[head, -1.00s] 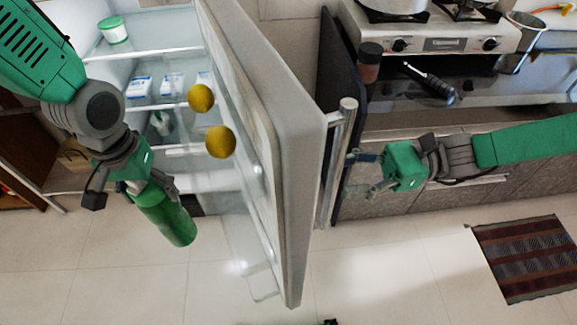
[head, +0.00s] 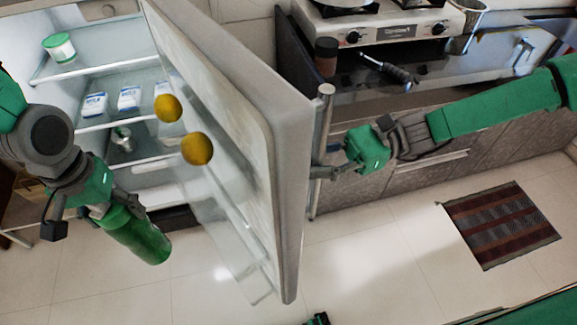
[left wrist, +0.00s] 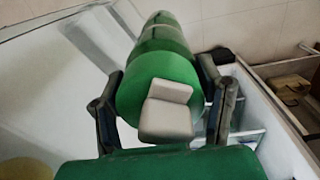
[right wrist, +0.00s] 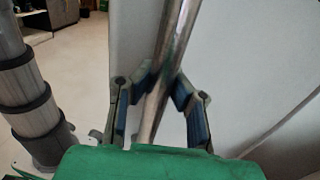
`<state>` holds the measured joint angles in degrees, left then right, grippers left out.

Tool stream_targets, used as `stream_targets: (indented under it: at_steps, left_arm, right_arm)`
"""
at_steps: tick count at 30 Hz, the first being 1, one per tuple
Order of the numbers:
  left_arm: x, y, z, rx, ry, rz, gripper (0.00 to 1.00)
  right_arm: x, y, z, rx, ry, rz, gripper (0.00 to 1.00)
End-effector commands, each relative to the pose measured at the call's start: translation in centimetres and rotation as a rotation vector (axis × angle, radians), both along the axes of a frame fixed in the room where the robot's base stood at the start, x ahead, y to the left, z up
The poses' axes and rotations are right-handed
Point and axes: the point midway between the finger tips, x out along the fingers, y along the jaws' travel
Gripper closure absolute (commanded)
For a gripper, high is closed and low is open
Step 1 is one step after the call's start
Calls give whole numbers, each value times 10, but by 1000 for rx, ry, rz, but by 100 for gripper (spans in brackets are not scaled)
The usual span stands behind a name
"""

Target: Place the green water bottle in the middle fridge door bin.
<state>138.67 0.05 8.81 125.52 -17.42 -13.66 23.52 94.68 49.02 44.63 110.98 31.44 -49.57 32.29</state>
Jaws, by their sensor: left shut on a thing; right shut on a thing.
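The green water bottle (head: 140,240) hangs tilted in the head view, outside the fridge and left of its door. My left gripper (head: 106,212) is shut on the bottle. In the left wrist view the green bottle (left wrist: 160,75) sits between both fingers, its grey-white cap part facing the camera. The open fridge door (head: 288,170) has clear bins on its inner face. The middle door bin (head: 226,205) is see-through and its edges are hard to make out. My right gripper (head: 332,170) is shut on the door's metal handle (right wrist: 172,55).
Two yellow round fruits (head: 197,149) show at the door's inner side. White cartons (head: 129,98) and a green-lidded tub (head: 60,47) stand on fridge shelves. A stove (head: 385,25) and counter are right of the door. The floor below the bottle is clear.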

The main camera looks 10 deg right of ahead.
Motion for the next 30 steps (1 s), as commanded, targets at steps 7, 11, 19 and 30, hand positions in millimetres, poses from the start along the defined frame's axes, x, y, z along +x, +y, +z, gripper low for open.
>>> stream_targets:
  at_steps: [7,11,19,30]
  left_arm:
    - [1,-2,0,2,-1,0,92]
    - [2,-3,0,4,0,0,92]
    - [2,-6,1,6,-1,0,92]
    - [1,2,-1,-3,-1,0,92]
  right_arm:
    - [15,-25,-1,-5,-1,-6,100]
    - [16,-26,-1,-3,0,-10,100]
    - [16,-29,-1,1,-1,-9,61]
    - [16,-29,0,-7,-3,-6,61]
